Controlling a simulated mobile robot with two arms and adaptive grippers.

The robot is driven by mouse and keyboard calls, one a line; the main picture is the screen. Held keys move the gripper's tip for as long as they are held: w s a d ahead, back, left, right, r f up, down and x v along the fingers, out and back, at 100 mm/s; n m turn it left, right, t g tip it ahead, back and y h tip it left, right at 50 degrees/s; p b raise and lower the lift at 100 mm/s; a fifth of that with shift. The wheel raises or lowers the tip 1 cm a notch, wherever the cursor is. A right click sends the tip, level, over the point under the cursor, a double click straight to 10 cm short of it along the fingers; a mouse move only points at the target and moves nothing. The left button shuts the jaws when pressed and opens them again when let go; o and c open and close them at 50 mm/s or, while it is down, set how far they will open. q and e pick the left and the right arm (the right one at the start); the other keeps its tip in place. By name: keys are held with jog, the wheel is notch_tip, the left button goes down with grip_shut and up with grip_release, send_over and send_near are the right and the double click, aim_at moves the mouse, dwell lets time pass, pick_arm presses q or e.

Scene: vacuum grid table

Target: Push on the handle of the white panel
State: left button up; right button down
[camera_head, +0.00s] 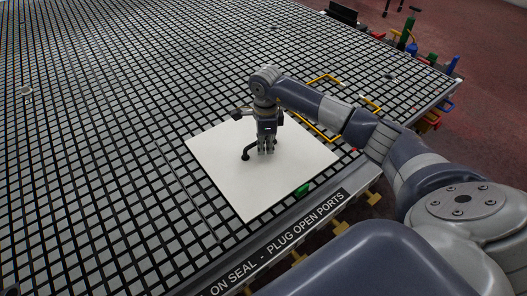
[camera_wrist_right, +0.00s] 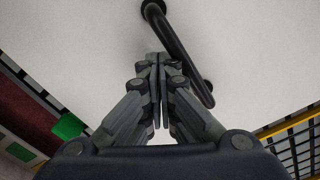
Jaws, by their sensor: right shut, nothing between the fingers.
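The white panel (camera_head: 235,176) lies flat on the grid table near its front edge. A black curved handle (camera_head: 248,153) stands on the panel, partly hidden behind my right gripper (camera_head: 266,150). In the right wrist view the handle (camera_wrist_right: 179,45) runs from a round foot at the top down and to the right, past the fingertips. My right gripper (camera_wrist_right: 160,57) is shut and empty, pointing down at the panel close beside the handle. Whether the fingers touch the handle cannot be told. My left gripper is not in view.
The dark grid table (camera_head: 110,130) is mostly clear to the left. A green piece (camera_head: 302,190) sits at the panel's front edge. Yellow bars (camera_head: 322,78) lie behind my right arm. Several coloured items line the table's right edge. A lettered strip (camera_head: 285,240) runs along the front.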

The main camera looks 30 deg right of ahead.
jog(key=shift+w+r+b, duration=0.25)
jog(key=shift+w+b, duration=0.15)
dwell(0.5)
jog(key=shift+b, duration=0.8)
dwell(2.0)
jog(key=shift+s, duration=0.15)
jog(key=shift+s+f+p, duration=0.2)
jog(key=shift+s+p, duration=0.15)
jog(key=shift+s, duration=0.25)
jog(key=shift+s+d, duration=0.1)
jog(key=shift+s, duration=1)
notch_tip(320, 180, up, 8)
jog(key=p, duration=0.5)
jog(key=shift+f, duration=0.1)
